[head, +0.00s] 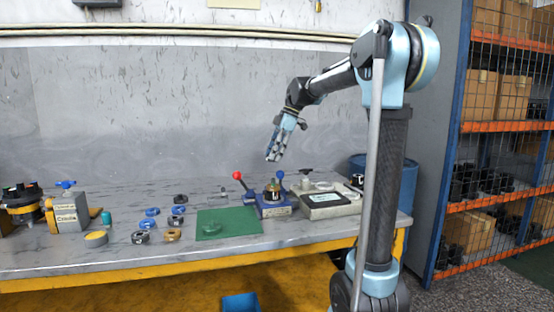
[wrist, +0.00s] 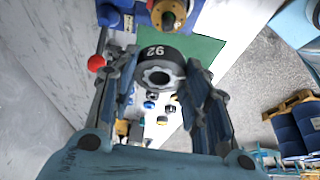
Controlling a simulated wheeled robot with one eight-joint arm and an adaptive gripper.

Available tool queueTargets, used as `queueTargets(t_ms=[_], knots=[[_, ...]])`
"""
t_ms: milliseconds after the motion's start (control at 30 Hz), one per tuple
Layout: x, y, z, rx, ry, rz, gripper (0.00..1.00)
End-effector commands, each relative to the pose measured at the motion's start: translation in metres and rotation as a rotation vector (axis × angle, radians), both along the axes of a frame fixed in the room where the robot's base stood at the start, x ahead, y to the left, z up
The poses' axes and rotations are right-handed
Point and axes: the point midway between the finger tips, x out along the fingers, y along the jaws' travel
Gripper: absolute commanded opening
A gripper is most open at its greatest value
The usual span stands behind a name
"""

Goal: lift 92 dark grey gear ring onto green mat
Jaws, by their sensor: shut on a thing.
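My gripper (head: 272,157) is raised well above the workbench in the head view, pointing down. In the wrist view my gripper (wrist: 160,76) is shut on the dark grey gear ring (wrist: 158,54), which shows a white 92 on its side and a toothed hole. The ring is hard to make out in the head view. The green mat (head: 240,214) lies on the bench below; in the wrist view the mat (wrist: 207,50) shows partly behind the ring and right finger. A low green round shape (head: 212,228) is on the mat.
Several blue, dark and brown rings (head: 172,235) lie left of the mat. A blue fixture (head: 274,210) with a red-knobbed lever stands just right of it, and a grey tray (head: 325,212) beyond. A grey vise-like block (head: 68,213) stands far left.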

Motion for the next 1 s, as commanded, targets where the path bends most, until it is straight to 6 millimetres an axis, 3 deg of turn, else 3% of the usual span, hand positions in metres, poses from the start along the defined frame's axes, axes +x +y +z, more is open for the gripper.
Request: queueTargets(t_ms=[1000], knots=[[0.0, 0.0, 0.016, 0.0, 0.0, 0.0, 0.08]])
